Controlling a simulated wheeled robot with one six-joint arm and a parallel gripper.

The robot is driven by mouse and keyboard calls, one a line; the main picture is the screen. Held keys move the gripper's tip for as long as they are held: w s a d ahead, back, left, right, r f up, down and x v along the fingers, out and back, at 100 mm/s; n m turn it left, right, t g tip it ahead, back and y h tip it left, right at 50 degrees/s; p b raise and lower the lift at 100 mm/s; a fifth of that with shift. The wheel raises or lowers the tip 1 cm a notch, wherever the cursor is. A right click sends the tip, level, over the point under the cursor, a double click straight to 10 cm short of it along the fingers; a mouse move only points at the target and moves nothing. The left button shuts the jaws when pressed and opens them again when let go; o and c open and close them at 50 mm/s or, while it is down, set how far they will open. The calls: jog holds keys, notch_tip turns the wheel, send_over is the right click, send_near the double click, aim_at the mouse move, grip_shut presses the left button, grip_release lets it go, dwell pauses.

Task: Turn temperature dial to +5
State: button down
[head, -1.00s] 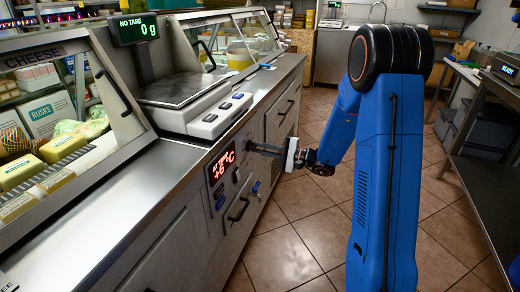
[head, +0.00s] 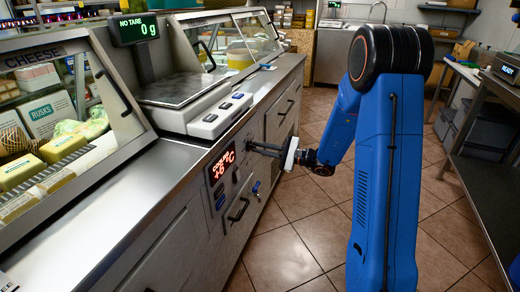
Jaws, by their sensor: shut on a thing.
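The temperature display (head: 221,167) is a black panel with red characters on the counter's front, and it reads +6 °C under a small line of text that looks like "COOLING". My gripper (head: 252,147) reaches in from the right, just right of and above the display. Its dark fingers touch the counter front and are shut on the temperature dial. The dial is mostly hidden by the fingers, and its marks cannot be read.
A scale (head: 185,95) reading 0 g stands on the steel counter above. A drawer handle (head: 238,209) and a key (head: 256,188) sit below the display. A steel table (head: 485,150) stands at right; the tiled floor between is clear.

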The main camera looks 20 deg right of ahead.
jog(key=shift+f, duration=0.1)
jog(key=c, duration=1.8)
grip_release()
jog(key=shift+d, duration=0.1)
jog(key=v, duration=1.7)
jog(key=shift+s, duration=0.15)
jog(key=shift+d, duration=0.1)
